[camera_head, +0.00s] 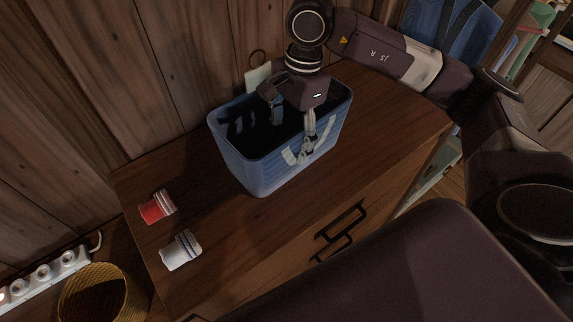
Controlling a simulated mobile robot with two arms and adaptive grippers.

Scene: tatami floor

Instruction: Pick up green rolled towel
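A blue basket (262,178) with a pale handle stands on the wooden cabinet. My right gripper (290,125) comes in from the upper right and points down over the basket's opening. Its two fingers are spread apart, one over the dark inside and one near the front wall and the handle. I see nothing between the fingers. The basket's inside is dark and partly hidden by the gripper. I cannot make out a green rolled towel there. My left gripper is not in view.
A plank wall is behind. A yellow woven bin (131,300) and a power strip (45,275) are at lower left.

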